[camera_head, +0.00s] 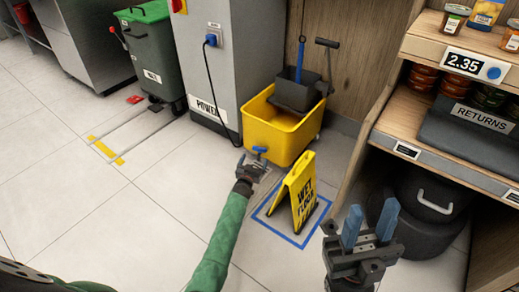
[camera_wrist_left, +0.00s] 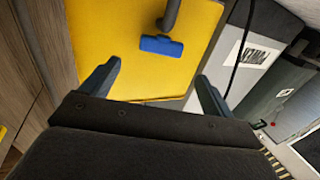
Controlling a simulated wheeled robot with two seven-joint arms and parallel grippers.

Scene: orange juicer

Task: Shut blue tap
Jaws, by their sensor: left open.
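The blue tap handle (camera_head: 260,149) shows at the lower front of the yellow mop bucket (camera_head: 290,138). In the left wrist view the blue tap handle (camera_wrist_left: 162,45) is a short bar at the end of a grey spout (camera_wrist_left: 171,16), in front of the yellow bucket wall (camera_wrist_left: 110,25). My left gripper (camera_head: 257,168) is close to the tap. Its fingers (camera_wrist_left: 157,72) are apart and empty, with the blue bar ahead of the gap and not between the tips. My right gripper (camera_head: 370,221) is open and empty at the lower right, away from the tap.
A yellow wet floor sign (camera_head: 300,195) stands just right of my left gripper, inside a blue floor outline. A grey power cabinet (camera_head: 208,60) with a hanging black cable is behind left. Wooden shelves (camera_head: 425,48) stand right.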

